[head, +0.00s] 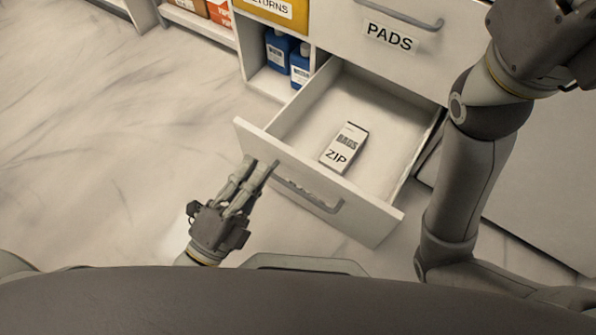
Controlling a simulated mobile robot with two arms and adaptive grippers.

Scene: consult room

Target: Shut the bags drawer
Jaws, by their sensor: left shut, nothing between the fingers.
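The bags drawer (385,120) stands pulled out below a drawer labelled PADS (420,52). Its white front panel has a grey bar handle (306,196); the label on that panel is mostly hidden. A small white box marked BAGS ZIP (344,147) lies inside on the drawer floor. My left gripper (261,168) is shut and empty, its fingertips at the outer face of the front panel, left of the handle; I cannot tell whether they touch it. My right gripper (570,45) is at the top right, partly cut off by the frame, its fingers not clear.
Blue bottles (279,50) stand in an open cubby left of the drawer. A yellow bin labelled RETURNS (281,13) sits above them. Orange boxes (218,12) are on a shelf at the top left. The marble-look floor (110,130) at left is clear.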

